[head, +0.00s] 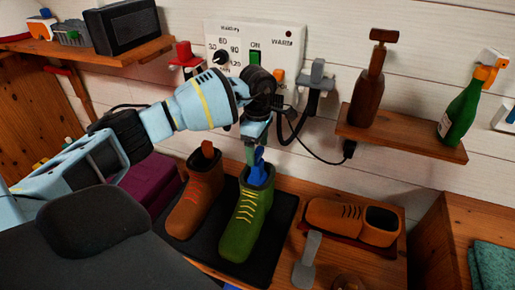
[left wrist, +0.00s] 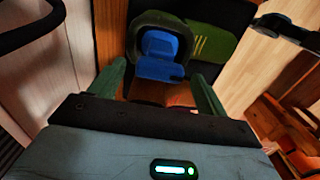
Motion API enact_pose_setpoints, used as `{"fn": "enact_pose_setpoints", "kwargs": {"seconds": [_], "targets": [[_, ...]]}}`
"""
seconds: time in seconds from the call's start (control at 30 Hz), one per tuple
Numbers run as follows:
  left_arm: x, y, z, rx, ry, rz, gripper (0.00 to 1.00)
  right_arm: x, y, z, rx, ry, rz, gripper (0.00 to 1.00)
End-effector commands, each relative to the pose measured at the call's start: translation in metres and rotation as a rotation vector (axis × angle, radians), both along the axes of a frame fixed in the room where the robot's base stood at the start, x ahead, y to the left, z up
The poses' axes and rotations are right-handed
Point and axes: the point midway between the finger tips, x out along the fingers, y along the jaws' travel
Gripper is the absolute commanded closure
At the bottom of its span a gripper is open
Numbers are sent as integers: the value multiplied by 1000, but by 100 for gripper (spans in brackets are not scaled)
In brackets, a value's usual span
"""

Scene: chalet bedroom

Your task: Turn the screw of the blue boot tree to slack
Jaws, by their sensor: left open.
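The blue boot tree (head: 262,174) stands in the top opening of a green boot (head: 246,218). In the left wrist view the blue boot tree (left wrist: 162,45) shows inside the boot's dark collar, and the green boot (left wrist: 215,42) extends to the right. My left gripper (head: 253,150) points down just above the boot tree. In the left wrist view its two green fingers (left wrist: 162,82) are apart, with the blue top between and beyond them. I cannot tell whether a finger touches it. The screw cannot be made out separately. My right gripper is not in view.
A brown boot (head: 190,208) with a reddish insert stands left of the green one on a black tray (head: 272,252). A brown shoe (head: 340,216) lies to the right. A wall control panel (head: 285,42), cable and bottle shelf (head: 400,138) are behind.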

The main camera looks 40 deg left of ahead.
Motion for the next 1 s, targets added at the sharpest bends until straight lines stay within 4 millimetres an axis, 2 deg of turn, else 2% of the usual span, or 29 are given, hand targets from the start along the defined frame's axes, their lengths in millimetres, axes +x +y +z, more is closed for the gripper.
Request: {"fn": "enact_pose_setpoints", "kwargs": {"seconds": [0.13,0.4,0.73,1.0], "targets": [[0,0,-7,-1,-1,0,24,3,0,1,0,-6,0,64],[0,0,-8,-1,-1,0,25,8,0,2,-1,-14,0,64],[0,0,-8,-1,-1,0,68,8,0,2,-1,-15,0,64],[0,0,-7,-2,-1,27,69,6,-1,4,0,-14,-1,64]]}}
